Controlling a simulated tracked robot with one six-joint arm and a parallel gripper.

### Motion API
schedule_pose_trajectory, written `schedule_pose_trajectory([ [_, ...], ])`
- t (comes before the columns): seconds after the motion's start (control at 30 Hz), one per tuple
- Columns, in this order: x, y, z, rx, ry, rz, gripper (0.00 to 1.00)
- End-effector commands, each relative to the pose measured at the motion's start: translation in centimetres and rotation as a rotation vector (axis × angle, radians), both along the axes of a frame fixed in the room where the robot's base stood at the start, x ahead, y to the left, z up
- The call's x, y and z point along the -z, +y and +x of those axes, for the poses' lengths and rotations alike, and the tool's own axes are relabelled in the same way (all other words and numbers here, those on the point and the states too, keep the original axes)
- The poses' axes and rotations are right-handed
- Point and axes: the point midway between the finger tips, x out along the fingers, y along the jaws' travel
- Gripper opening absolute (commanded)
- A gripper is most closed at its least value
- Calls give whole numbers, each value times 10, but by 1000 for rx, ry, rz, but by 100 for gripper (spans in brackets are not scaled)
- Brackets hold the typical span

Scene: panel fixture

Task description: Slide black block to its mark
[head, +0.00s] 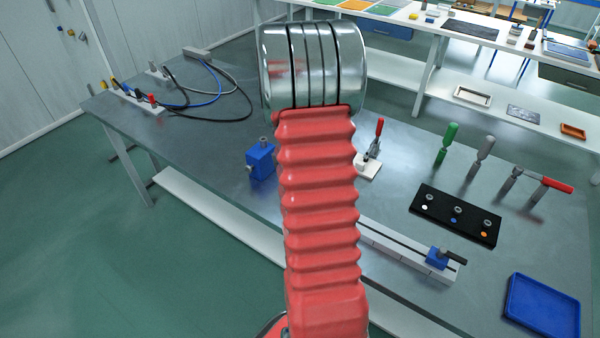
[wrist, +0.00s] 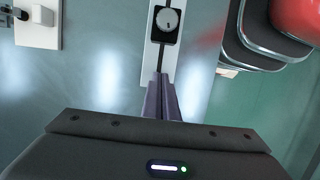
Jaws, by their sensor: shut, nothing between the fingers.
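A black block (wrist: 165,24) with a round silver knob on top sits on a white slotted rail (wrist: 150,52) in the wrist view. My gripper (wrist: 161,78) is shut and empty, its two fingers together over the dark slot. The fingertips lie a short way below the block in that picture, apart from it. I cannot tell their height above the rail. In the head view a white slotted rail (head: 392,250) runs out from behind my arm, with a blue block (head: 437,258) at its right end. My arm hides my gripper there, and no black block shows. I cannot make out a mark.
A black panel (head: 455,232) with several knobs, a blue tray (head: 543,306) and several upright tools (head: 484,153) are at the right. A blue vise-like block (head: 261,162) and a red-handled clamp (head: 372,148) flank my arm. Cables (head: 215,85) lie back left.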

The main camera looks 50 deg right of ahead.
Motion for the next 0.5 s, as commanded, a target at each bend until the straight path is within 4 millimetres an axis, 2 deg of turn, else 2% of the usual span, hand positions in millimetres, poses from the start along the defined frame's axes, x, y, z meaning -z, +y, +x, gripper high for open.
schedule_pose_trajectory([
  [0.03, 7, 0, -4, 1, 2, 2, 0],
  [0.23, 4, -3, -31, 2, 0, 0, 0],
  [0.5, 4, -4, -41, 1, 0, 0, 0],
])
